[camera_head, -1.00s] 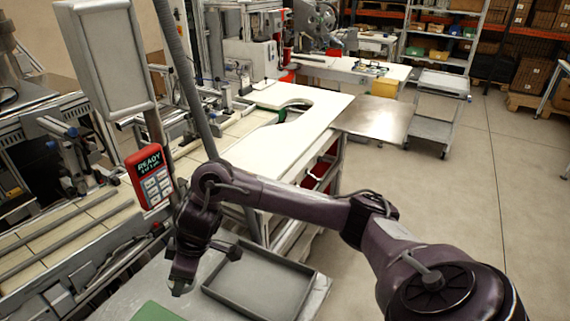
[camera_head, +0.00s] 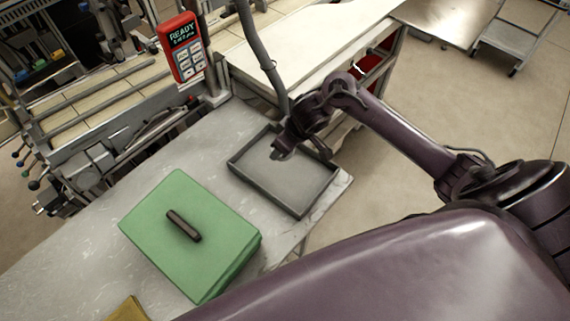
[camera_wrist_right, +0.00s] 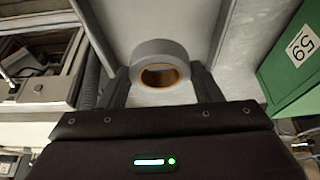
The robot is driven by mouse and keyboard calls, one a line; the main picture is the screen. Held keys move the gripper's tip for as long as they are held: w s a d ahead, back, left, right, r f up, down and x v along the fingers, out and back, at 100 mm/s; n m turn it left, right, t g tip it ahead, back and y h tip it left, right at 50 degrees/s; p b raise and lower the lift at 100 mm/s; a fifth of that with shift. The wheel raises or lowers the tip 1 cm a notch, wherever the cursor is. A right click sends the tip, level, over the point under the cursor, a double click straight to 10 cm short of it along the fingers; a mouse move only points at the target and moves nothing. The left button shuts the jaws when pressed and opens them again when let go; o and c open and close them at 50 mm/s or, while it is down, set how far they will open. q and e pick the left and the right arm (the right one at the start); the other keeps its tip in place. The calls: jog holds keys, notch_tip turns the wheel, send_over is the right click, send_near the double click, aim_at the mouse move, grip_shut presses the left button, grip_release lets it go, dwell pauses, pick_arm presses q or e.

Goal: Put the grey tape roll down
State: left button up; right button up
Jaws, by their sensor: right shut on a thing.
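The grey tape roll (camera_wrist_right: 160,48), with a brown inner core, is between the fingers of my right gripper (camera_wrist_right: 160,82) in the right wrist view. The gripper is shut on it. In the head view my right gripper (camera_head: 281,153) points down over the grey tray (camera_head: 292,190), towards its far side. The roll is mostly hidden there by the gripper. I cannot tell whether the roll touches the tray floor. The tray looks otherwise empty. My left gripper is in neither view.
A green box (camera_head: 180,265) with a dark handle (camera_head: 184,226) stands on the grey table (camera_head: 95,240), left of the tray. A yellow object (camera_head: 127,310) shows at the bottom edge. A red keypad (camera_head: 182,60) and a grey pole (camera_head: 262,52) rise behind.

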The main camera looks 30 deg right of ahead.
send_near(281, 168)
jog(key=x, duration=0.5)
jog(key=shift+w+a+f+b, duration=0.1)
jog(key=shift+w+f+b, duration=0.05)
jog(key=shift+b, duration=0.2)
jog(key=shift+f, duration=0.3)
jog(key=shift+f, duration=0.1)
jog(key=o, duration=1)
jog(key=shift+c, duration=0.2)
jog(key=shift+r, duration=0.25)
jog(key=p+v, duration=0.1)
jog(key=v, duration=1)
jog(key=shift+s+r, duration=0.25)
jog(key=shift+r, duration=0.05)
